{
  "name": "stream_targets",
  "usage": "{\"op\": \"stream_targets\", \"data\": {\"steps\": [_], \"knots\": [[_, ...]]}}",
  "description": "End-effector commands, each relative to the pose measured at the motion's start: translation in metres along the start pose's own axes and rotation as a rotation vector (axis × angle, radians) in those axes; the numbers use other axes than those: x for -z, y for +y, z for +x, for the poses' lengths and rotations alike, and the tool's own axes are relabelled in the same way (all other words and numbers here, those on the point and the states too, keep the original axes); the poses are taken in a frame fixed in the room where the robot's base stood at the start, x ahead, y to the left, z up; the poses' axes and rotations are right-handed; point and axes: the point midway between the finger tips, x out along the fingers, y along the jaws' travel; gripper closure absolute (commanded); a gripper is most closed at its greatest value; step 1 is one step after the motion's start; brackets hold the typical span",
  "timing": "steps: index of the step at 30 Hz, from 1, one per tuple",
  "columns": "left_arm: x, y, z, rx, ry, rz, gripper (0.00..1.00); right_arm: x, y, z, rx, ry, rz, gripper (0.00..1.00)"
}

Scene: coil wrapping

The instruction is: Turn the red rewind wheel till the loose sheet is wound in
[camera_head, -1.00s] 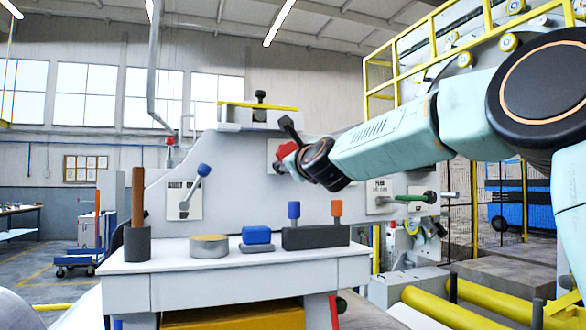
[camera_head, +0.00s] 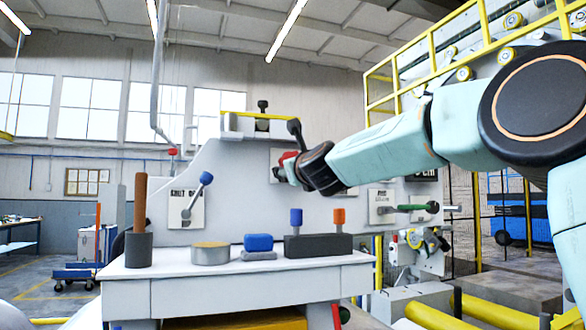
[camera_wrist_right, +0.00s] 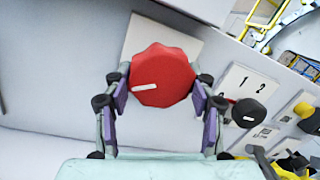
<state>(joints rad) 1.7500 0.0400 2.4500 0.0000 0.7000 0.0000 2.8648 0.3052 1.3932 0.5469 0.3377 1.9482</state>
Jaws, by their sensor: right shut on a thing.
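The red wheel (camera_wrist_right: 160,68) is a knob with a wavy rim and a white mark, set on a pale square plate on the grey machine panel. In the wrist view the mark lies near its lower left, almost level. My right gripper (camera_wrist_right: 161,88) has a finger on each side of the wheel and is shut on it. In the head view the wheel (camera_head: 287,158) is partly hidden behind my right gripper (camera_head: 292,172). My left gripper is not in view. I cannot make out the loose sheet in either view.
A black knob (camera_wrist_right: 248,112) sits beside a plate marked 1 and 2. A blue-tipped lever (camera_head: 206,178) is on the panel's left. The bench (camera_head: 235,285) below carries a brown rod in a holder, a round tin (camera_head: 210,254) and blue and orange-topped tools. Yellow rollers lie lower right.

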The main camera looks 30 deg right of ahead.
Motion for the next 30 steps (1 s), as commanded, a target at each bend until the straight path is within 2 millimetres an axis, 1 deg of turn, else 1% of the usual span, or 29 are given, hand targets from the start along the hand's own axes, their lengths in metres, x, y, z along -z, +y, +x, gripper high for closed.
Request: {"op": "stream_targets", "data": {"steps": [1,9,17,22,26,30], "knots": [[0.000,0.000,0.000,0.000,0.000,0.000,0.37,-0.007,-0.004,-0.001,0.010,-0.013,-0.001,0.43],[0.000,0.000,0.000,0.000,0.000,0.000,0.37,-0.004,-0.003,0.000,0.006,-0.007,0.000,0.21],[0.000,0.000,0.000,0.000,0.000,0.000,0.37,-0.002,-0.002,0.000,0.003,-0.004,-0.001,0.21],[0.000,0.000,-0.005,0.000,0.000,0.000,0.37,-0.002,-0.002,0.000,-0.001,-0.006,-0.041,0.21],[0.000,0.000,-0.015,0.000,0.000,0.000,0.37,-0.003,-0.003,0.000,-0.010,-0.017,-0.141,0.21],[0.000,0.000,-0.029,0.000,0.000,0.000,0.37,-0.004,-0.004,0.001,-0.024,-0.032,-0.293,0.21]]}}
